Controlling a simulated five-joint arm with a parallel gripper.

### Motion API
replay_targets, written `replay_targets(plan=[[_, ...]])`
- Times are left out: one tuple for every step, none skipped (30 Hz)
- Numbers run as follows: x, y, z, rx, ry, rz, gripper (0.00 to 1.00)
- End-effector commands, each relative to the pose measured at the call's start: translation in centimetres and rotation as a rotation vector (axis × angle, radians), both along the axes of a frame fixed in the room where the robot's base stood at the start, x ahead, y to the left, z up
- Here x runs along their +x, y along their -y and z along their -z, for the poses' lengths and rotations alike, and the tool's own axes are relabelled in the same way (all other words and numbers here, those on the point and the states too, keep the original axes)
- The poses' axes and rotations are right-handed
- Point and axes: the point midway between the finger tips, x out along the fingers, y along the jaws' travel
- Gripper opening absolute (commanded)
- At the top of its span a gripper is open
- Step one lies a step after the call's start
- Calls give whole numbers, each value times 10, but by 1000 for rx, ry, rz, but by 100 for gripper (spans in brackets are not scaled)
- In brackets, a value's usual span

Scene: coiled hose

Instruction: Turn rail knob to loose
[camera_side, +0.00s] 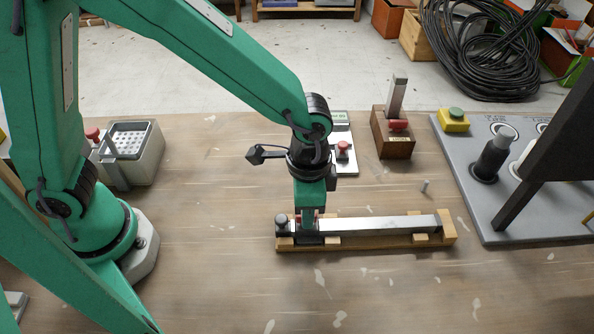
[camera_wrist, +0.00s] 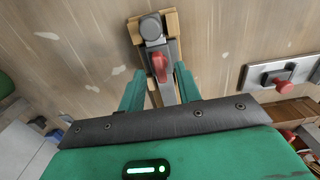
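The metal rail (camera_side: 375,225) lies on a wooden base at the front middle of the table. A dark carriage (camera_side: 308,238) sits near its left end, with the red rail knob on top, mostly hidden by my gripper in the side view. In the wrist view the red knob (camera_wrist: 160,67) is elongated and points roughly along the rail. My gripper (camera_side: 307,217) points down over the carriage. In the wrist view my gripper (camera_wrist: 159,74) is open, one finger on each side of the knob with gaps between. Any label on the carriage is not readable.
A grey round post (camera_side: 282,222) stands at the rail's left end. Behind are a pale panel with a red knob (camera_side: 343,148) and a wooden block with a red part (camera_side: 391,137). A grey board (camera_side: 470,160) fills the right.

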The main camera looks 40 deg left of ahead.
Motion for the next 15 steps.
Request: replay_targets(plan=[[1, 0, -6, -3, 3, 0, 34], [1, 0, -10, -3, 3, 0, 34], [1, 0, -14, -3, 4, 0, 34], [1, 0, -18, -3, 4, 0, 34], [1, 1, -23, -3, 4, 0, 34], [1, 1, -28, -3, 4, 0, 34], [1, 0, -32, -3, 3, 0, 34], [1, 0, -36, -4, 4, 0, 34], [1, 0, -41, -3, 4, 0, 34], [1, 0, -45, -3, 4, 0, 34], [1, 1, -48, -3, 4, 0, 34], [1, 0, -53, -3, 3, 0, 34], [1, 0, -55, -3, 4, 0, 34], [1, 0, -58, -3, 3, 0, 34], [0, 0, -60, -2, 2, 0, 34]])
